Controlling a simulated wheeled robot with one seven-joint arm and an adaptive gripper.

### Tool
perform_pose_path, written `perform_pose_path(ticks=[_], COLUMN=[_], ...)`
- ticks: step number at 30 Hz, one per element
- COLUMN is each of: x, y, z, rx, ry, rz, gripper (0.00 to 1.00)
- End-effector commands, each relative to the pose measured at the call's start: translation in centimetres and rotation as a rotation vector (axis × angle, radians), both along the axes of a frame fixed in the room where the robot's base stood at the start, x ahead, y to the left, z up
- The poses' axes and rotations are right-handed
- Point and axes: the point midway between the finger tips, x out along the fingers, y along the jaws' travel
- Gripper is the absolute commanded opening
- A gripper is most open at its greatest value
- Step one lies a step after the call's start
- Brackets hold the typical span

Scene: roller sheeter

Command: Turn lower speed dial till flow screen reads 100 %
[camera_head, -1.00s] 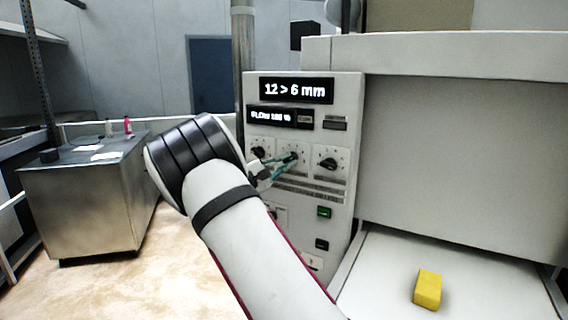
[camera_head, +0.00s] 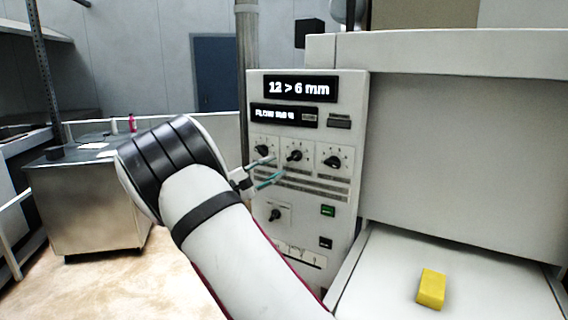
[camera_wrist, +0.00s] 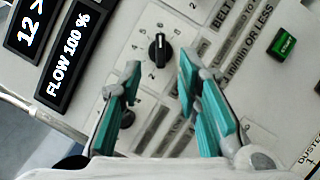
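The flow screen (camera_head: 283,116) is blurred in the head view; in the wrist view the flow screen (camera_wrist: 68,56) reads "FLOW 100 %". Three black dials sit in a row under it: left (camera_head: 262,151), middle (camera_head: 295,155) and right (camera_head: 333,161). A further dial (camera_head: 275,215) sits lower on the panel. In the wrist view a numbered dial (camera_wrist: 158,47), apparently the middle one, lies just beyond my fingertips. My gripper (camera_head: 275,168) is open and empty, held off the panel below the dial row. Its spread teal fingers (camera_wrist: 159,66) also show in the wrist view.
The upper screen (camera_head: 300,88) reads "12 > 6 mm". A green start button (camera_head: 328,211) and a dark switch (camera_head: 326,243) sit lower on the panel. A yellow block (camera_head: 431,288) lies on the white bed at right. A metal cabinet (camera_head: 100,205) stands at left.

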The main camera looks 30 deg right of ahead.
Motion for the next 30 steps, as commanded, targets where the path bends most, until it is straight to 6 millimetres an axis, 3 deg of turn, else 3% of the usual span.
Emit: perform_pose_path(ticks=[3,9,30], x=[-0.3,-0.7,-0.8], y=[2.2,4.4,4.8], z=[-0.4,-0.8,-0.9], rx=[0.000,0.000,0.000], ry=[0.000,0.000,0.000], rz=[0.002,0.000,-0.001], gripper=[0.31,0.31,0.31])
